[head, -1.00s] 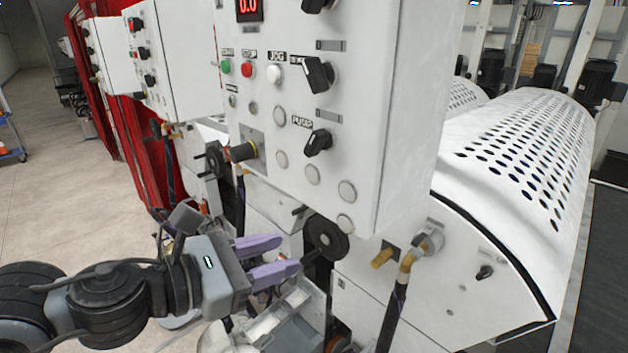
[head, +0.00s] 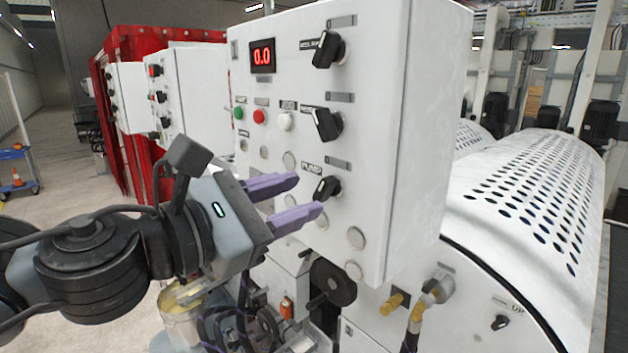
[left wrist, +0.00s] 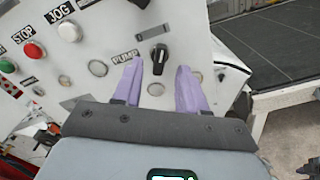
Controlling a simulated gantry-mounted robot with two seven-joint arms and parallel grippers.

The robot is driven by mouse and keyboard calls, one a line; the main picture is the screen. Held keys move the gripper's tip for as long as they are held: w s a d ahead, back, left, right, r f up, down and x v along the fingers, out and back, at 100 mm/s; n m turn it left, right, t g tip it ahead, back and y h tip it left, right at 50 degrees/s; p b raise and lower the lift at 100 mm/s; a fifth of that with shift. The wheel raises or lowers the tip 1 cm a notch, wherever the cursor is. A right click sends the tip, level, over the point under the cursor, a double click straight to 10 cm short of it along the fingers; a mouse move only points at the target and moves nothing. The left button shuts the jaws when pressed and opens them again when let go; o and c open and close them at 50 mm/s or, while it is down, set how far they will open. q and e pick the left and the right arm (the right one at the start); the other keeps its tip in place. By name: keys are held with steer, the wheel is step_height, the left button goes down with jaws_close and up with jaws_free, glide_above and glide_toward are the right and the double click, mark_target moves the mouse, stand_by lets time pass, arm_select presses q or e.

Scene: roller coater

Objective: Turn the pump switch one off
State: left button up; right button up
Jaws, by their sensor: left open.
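The pump switch (head: 328,188) is a black rotary knob under the PUMP label, on the lower part of the white control box (head: 380,215). In the left wrist view the pump switch (left wrist: 159,58) shows just beyond and between the fingertips. My left gripper (head: 308,193) has purple fingers, spread open and empty, close in front of the pump switch. The left gripper also shows in the left wrist view (left wrist: 158,70). I cannot tell whether a finger touches the knob. My right gripper is not in view.
Two similar black knobs sit above, the nearer one (head: 327,124) close over the pump switch. Green, red (head: 259,117) and white buttons lie to their left. A black handwheel (head: 332,282) juts out below the box. A perforated white cover (head: 530,200) stands at the right.

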mark_target(320, 190)
arm_select(q)
steer(key=shift+p+x, duration=0.5)
steer(key=shift+x, duration=1.5)
jaws_close()
